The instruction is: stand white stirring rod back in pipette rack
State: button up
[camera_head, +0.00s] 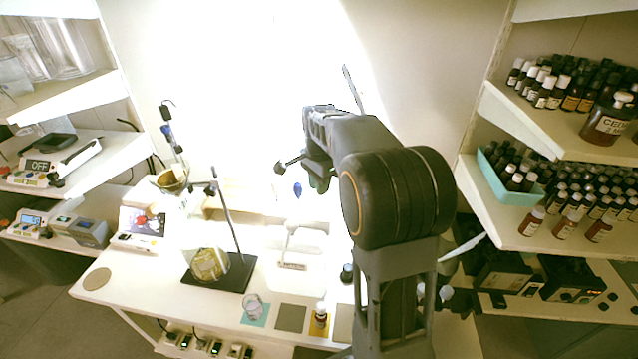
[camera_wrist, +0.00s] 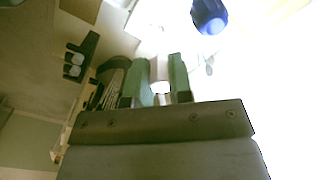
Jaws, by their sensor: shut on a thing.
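My gripper (camera_head: 318,183) is raised above the bench, its green fingers partly hidden behind my own arm. In the wrist view the two green fingers (camera_wrist: 162,66) are closed on a pale thing, the white stirring rod (camera_wrist: 160,74). The rod's ends are lost in glare, and I cannot make it out in the head view. The white pipette rack (camera_head: 291,266) stands on the bench below and left of my gripper, washed out by light. A blue pipette bulb (camera_head: 297,190) shows above it, left of my gripper; a blue bulb (camera_wrist: 208,15) also shows in the wrist view.
Left of the rack, a retort stand (camera_head: 232,222) rises from a black base beside a yellowish flask (camera_head: 208,264). In front are a small glass beaker (camera_head: 254,305) and a brown bottle (camera_head: 320,316). Bottle shelves (camera_head: 550,143) stand at the right.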

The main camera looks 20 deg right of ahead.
jog(key=o, duration=0.9)
jog(key=shift+r, duration=0.15)
jog(key=shift+r+p, duration=2.15)
jog(key=shift+r, duration=0.25)
jog(key=shift+r, duration=0.15)
jog(key=shift+r+p, duration=2.15)
jog(key=shift+r, duration=0.25)
